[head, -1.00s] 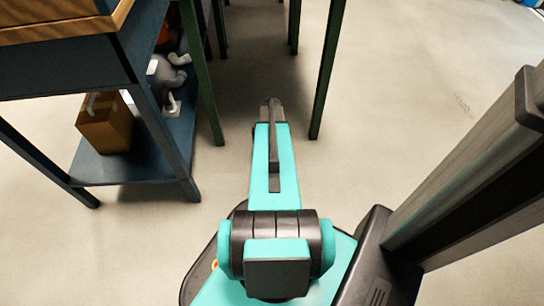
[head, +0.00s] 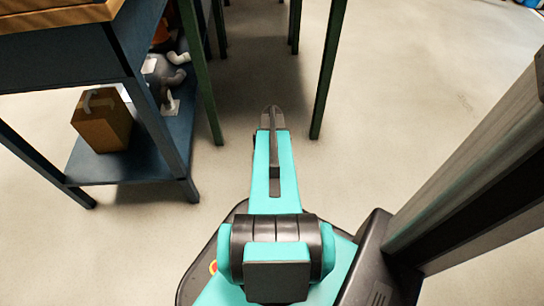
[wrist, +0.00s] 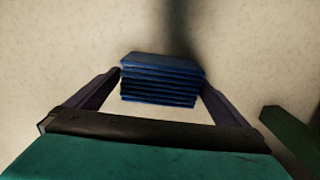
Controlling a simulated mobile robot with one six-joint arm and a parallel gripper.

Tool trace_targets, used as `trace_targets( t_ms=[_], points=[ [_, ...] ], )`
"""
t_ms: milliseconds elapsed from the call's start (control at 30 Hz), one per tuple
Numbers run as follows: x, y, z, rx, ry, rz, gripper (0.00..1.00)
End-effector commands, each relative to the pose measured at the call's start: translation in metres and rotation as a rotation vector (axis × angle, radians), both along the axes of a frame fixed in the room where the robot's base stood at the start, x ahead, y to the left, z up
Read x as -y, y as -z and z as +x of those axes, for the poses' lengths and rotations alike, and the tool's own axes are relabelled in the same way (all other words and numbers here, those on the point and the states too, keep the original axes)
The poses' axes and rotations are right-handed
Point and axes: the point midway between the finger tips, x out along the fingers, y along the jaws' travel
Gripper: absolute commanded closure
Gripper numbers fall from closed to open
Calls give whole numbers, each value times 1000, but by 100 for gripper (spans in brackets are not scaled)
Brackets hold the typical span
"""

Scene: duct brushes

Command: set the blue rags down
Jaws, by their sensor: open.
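The blue rags (wrist: 162,80) are a neat folded stack of several layers in the wrist view. My gripper (wrist: 162,82) is open, with one dark finger on each side of the stack. The fingertips are close to the stack's left and right ends; I cannot tell whether they touch it. Pale speckled floor (wrist: 60,40) shows behind the rags. I cannot tell for sure whether the stack rests on it.
A dark blue shelf unit (head: 155,165) stands at the left, with a brown box (head: 102,122) and grey-white items on its lower shelf. Green table legs (head: 327,80) stand ahead. A green bar (wrist: 288,133) is at the wrist view's lower right. Open floor (head: 420,60) lies right.

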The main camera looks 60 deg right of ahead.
Motion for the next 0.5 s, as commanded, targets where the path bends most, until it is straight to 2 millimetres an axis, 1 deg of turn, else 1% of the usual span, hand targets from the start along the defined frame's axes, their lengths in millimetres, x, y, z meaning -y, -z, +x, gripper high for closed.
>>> trace_targets(
  t_ms=[267, 300, 367, 500],
  points=[
    [0, 0, 0, 0, 0, 0, 0],
    [0, 0, 0, 0, 0, 0, 3],
    [0, 0, 0, 0, 0, 0, 14],
    [0, 0, 0, 0, 0, 0, 37]
  ],
)
